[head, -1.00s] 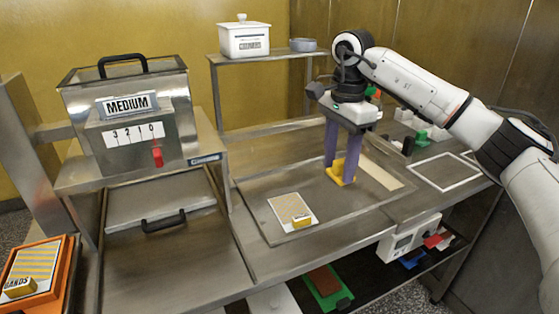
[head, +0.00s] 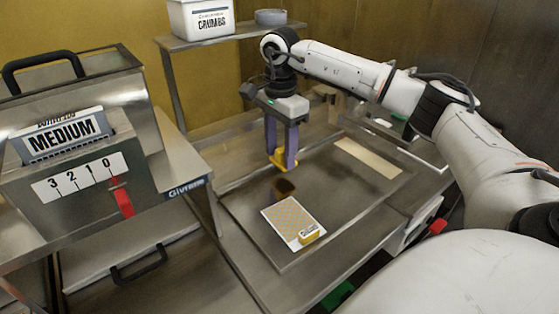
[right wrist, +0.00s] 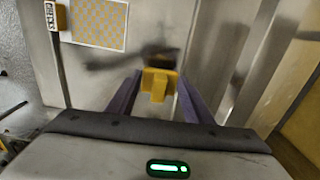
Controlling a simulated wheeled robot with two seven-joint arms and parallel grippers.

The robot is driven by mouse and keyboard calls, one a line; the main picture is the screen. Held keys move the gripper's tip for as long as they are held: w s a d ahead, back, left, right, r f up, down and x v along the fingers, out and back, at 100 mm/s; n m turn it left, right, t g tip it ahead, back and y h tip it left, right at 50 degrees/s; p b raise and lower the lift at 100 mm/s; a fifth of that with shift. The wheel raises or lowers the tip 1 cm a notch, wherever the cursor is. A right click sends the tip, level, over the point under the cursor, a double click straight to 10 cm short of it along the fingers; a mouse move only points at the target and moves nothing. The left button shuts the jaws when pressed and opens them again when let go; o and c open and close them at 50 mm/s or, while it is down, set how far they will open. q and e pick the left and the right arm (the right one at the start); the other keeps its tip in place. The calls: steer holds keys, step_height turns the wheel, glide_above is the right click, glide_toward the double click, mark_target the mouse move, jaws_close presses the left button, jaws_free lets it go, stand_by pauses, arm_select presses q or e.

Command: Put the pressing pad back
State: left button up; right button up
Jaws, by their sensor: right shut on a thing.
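The yellow pressing pad (head: 279,161) is held between the purple fingers of my right gripper (head: 281,150), above the metal tray (head: 335,210). A dark patch on the tray under it looks like its shadow or reflection, with a gap between. In the right wrist view the pad (right wrist: 158,84) sits between the fingertips of the gripper (right wrist: 157,92). My left gripper is not in view.
The MEDIUM hopper (head: 75,150) stands left; a CRUMBS bin (head: 208,20) is on the back shelf (head: 230,35).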

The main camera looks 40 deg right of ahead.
mark_target(280, 162)
steer(key=shift+f, duration=1.85)
steer(key=o, duration=0.9)
step_height(280, 162, up, 12)
steer(key=shift+r, duration=0.15)
